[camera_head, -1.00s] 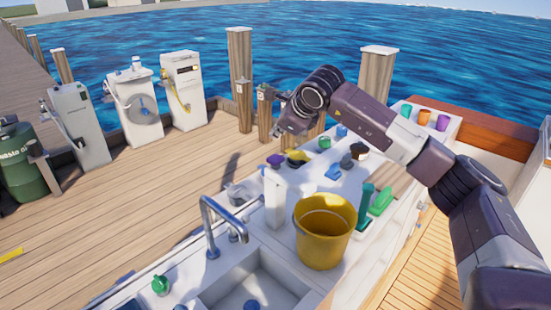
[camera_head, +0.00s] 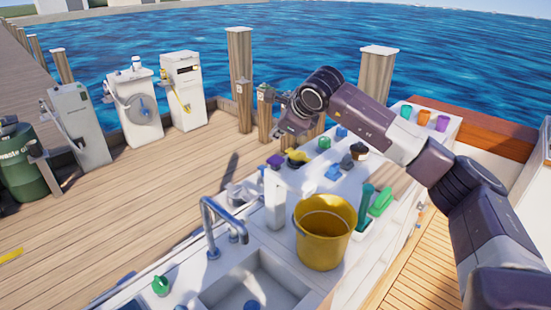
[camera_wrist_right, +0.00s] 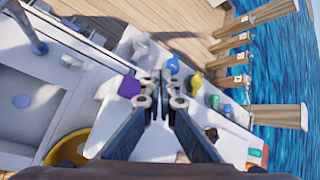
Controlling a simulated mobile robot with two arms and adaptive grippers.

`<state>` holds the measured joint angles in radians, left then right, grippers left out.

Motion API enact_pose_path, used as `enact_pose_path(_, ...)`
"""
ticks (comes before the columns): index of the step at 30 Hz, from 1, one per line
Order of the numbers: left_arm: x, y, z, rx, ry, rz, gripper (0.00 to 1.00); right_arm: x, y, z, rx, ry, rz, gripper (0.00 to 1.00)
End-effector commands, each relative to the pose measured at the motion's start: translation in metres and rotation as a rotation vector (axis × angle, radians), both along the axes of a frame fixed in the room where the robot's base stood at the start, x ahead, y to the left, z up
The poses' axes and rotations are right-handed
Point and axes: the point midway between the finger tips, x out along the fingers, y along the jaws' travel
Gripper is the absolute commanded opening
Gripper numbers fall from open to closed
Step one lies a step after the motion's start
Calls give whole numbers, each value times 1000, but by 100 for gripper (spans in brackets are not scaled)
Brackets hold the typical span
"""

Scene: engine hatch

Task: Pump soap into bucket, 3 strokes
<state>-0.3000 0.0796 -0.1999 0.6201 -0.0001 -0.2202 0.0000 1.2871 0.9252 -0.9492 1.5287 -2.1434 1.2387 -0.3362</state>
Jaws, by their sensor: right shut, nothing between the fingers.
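A yellow bucket (camera_head: 324,238) stands upright on the white counter, right of the sink; part of its rim shows in the right wrist view (camera_wrist_right: 66,150). A tall white container (camera_head: 275,205), seemingly the soap dispenser, stands just left of and behind the bucket. My right gripper (camera_head: 288,127) is above and beyond the white container, apart from the bucket. In the right wrist view its fingers (camera_wrist_right: 160,82) are together and empty, pointing over the counter. Whether they touch anything is unclear. My left gripper is out of view.
A tap (camera_head: 222,220) and sink (camera_head: 255,285) lie left of the bucket. Several small items, including a purple one (camera_head: 275,160) and a yellow one (camera_head: 297,157), stand behind it. Green items (camera_head: 380,202) stand to its right. Wooden posts (camera_head: 240,80) rise beyond.

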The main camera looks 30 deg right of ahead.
Motion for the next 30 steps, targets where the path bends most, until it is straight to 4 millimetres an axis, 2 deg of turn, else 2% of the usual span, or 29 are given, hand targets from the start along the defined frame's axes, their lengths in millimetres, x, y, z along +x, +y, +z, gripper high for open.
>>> enact_pose_path(5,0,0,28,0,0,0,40,1,0,13,-149,2,130,0)
enact_pose_path(21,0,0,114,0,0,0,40,1,0,37,-830,27,741,0)
enact_pose_path(30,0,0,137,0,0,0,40,-1,0,40,-1055,40,951,0)
